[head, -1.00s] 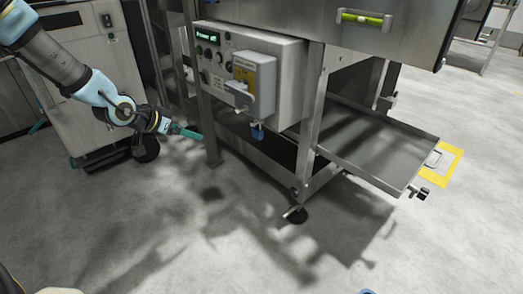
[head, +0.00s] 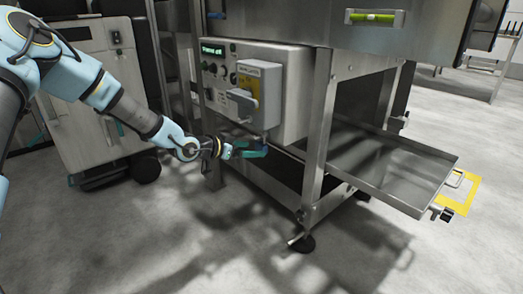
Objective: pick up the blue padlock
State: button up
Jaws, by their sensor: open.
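The blue padlock (head: 265,139) hangs below the grey isolator switch (head: 263,88) on the front of the control box. Only a small bluish part of it shows; my gripper hides most of it. My gripper (head: 258,150), with teal fingers, reaches in from the left at the padlock's height, just under the switch. Its jaws are open. I cannot tell whether the padlock is between the fingers or behind them.
The control box (head: 292,105) with its green display sits above the gripper. A steel frame leg (head: 318,140) and a low metal tray (head: 390,165) stand to the right. A grey cabinet (head: 85,110) on wheels is at the left. The floor in front is clear.

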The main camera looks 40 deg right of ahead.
aim_at(259, 148)
jog(key=x, duration=0.2)
jog(key=b+x, duration=0.1)
jog(key=x, duration=0.1)
jog(key=shift+w+d+r+b, duration=0.1)
jog(key=shift+d+b, duration=0.2)
jog(key=shift+d, duration=0.1)
grip_shut()
dwell(0.4)
